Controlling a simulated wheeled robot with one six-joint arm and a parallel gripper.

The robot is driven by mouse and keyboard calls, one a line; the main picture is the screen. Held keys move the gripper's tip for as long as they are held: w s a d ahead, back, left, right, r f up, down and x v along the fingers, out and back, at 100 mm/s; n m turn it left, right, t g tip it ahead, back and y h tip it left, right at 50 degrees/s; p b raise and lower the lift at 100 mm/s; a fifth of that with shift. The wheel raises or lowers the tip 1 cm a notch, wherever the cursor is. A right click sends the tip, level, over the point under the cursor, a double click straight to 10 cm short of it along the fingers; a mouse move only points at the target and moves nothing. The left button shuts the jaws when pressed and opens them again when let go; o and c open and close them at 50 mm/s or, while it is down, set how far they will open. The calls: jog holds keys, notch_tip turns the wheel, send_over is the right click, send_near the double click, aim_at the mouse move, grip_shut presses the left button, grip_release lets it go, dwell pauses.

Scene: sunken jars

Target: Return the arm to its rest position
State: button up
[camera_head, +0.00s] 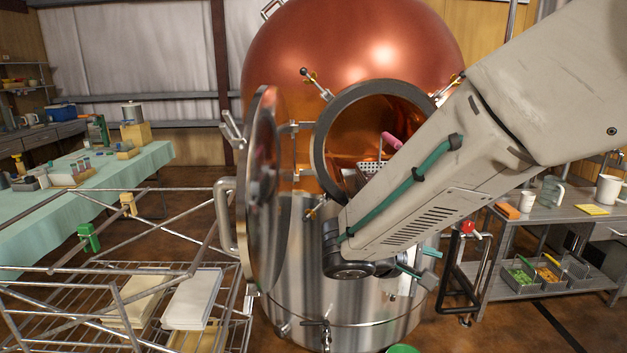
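My arm (440,180) reaches in from the upper right and slants down to the left. It crosses in front of a large copper and steel vessel (350,50). Its lower joint (350,268) is in front of the steel lower part of the vessel. Some links with teal parts show beneath the arm, right of that joint. I cannot make out the fingers of my gripper, nor whether it holds anything. The round hatch (322,135) of the vessel is open, and a perforated metal piece and a pink handle (391,140) show in it, partly behind my arm.
The hatch door (264,190) stands swung out to the left. A metal rack (130,290) fills the front left, before a table with a green cloth (150,160). A steel cart (520,228) with cups and bins stands at the right.

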jog(key=s+d+r+m+g+y, duration=0.1)
jog(key=s+r+m+y, duration=0.1)
jog(key=s, duration=0.5)
jog(key=s+d+r+m+g+y, duration=0.1)
jog(key=s+m+y, duration=0.3)
jog(key=s, duration=0.4)
jog(key=s+d+r+m+g+y, duration=0.1)
jog(key=s+r+m+y, duration=0.1)
jog(key=s+y, duration=0.3)
jog(key=shift+s+r+m+y, duration=0.3)
jog(key=shift+s+m, duration=0.3)
jog(key=shift+s, duration=0.75)
